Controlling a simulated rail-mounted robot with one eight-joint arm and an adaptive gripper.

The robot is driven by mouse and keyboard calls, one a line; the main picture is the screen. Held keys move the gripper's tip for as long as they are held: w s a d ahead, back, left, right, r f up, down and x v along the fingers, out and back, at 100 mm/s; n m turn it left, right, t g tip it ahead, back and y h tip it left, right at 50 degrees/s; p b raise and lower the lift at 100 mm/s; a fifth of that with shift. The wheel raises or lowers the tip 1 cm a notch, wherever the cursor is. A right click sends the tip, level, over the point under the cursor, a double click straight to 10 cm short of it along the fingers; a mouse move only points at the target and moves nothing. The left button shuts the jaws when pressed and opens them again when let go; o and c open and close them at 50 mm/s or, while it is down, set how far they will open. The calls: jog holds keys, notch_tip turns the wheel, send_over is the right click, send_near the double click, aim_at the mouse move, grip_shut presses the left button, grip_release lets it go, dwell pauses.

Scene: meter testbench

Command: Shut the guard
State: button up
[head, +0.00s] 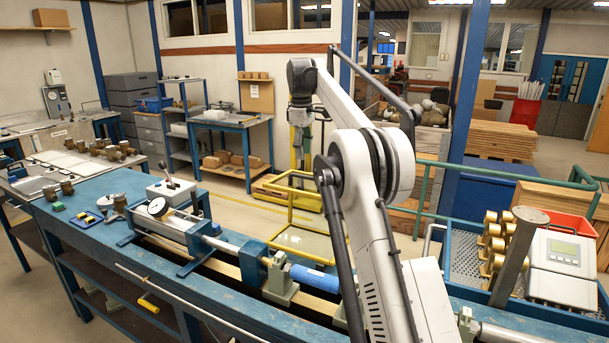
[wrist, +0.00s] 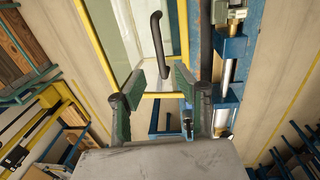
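The guard (head: 289,210) is a yellow frame with clear panels, standing raised at the back edge of the blue test bench (head: 95,215). In the wrist view, the guard's yellow bar (wrist: 98,50) and clear panel (wrist: 128,28) lie ahead of my gripper. A dark bar handle (wrist: 158,45) stands out in front of the panel. My gripper (head: 300,150) points down over the guard in the head view. In the wrist view, its two green-padded fingers (wrist: 160,84) are apart with nothing held, and the handle's near end appears between their tips. Contact cannot be told.
A meter line with a dial gauge (head: 158,208) and a blue cylinder (head: 313,278) runs along the bench. A blue tray (head: 465,265) with brass fittings and a grey meter (head: 565,262) is at right. Floor behind the bench is mostly clear.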

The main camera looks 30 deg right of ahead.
jog(key=f, duration=0.8)
jog(key=shift+w+d+f, duration=0.1)
jog(key=shift+w+d, duration=0.1)
jog(key=shift+d, duration=0.05)
grip_shut()
